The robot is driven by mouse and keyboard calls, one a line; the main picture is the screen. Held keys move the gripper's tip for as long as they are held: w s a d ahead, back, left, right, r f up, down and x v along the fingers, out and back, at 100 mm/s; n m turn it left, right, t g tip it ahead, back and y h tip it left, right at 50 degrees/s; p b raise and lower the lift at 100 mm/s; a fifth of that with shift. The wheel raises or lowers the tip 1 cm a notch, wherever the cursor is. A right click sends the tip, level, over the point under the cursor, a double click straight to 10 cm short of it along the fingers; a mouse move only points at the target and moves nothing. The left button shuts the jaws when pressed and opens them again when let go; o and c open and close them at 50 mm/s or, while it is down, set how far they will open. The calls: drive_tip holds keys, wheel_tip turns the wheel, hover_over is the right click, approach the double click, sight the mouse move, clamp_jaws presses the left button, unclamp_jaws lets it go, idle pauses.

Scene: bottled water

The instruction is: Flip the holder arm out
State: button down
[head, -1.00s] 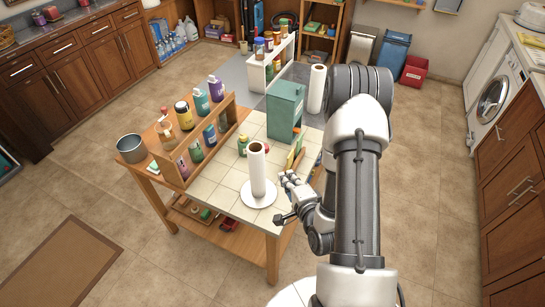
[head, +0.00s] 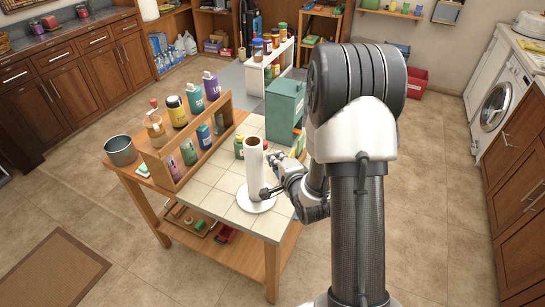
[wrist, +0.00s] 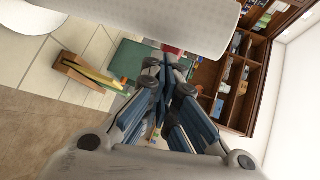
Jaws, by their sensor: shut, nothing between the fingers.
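A paper towel roll (head: 254,172) stands upright on a round white base (head: 257,204) near the front of the tiled table (head: 215,202). I cannot make out a separate holder arm on it; the far side of the roll and part of the base are hidden. In the wrist view the roll (wrist: 130,18) fills the top, close to the fingers. The gripper (wrist: 167,62) there is shut and empty.
A green box (head: 285,108) and small green bottles (head: 239,148) stand behind the roll. A wooden rack (head: 190,150) with several bottles and a metal pot (head: 121,150) is on the left. My arm hides the table's right side.

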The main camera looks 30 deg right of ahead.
drive_tip(key=w, duration=0.3)
drive_tip(key=shift+d+r, duration=0.1)
drive_tip(key=shift+d, duration=0.1)
drive_tip(key=shift+w+d, duration=0.1)
drive_tip(key=shift+d, duration=0.05)
drive_tip(key=shift+w+d+n+y, duration=0.1)
drive_tip(key=shift+d+n+y, duration=0.1)
drive_tip(key=shift+n+y, duration=0.25)
drive_tip(key=shift+w+d+n+y+p, duration=0.3)
drive_tip(key=shift+d+n+y+p, duration=0.2)
drive_tip(key=shift+y, duration=0.35)
drive_tip(key=w+d+n+g+y+p, duration=0.1)
drive_tip(key=w+d+n+y+p, duration=0.3)
drive_tip(key=w+p, duration=0.3)
drive_tip(key=shift+w+y+p, duration=0.35)
drive_tip(key=shift+w+y, duration=0.05)
drive_tip(key=shift+y, duration=0.1)
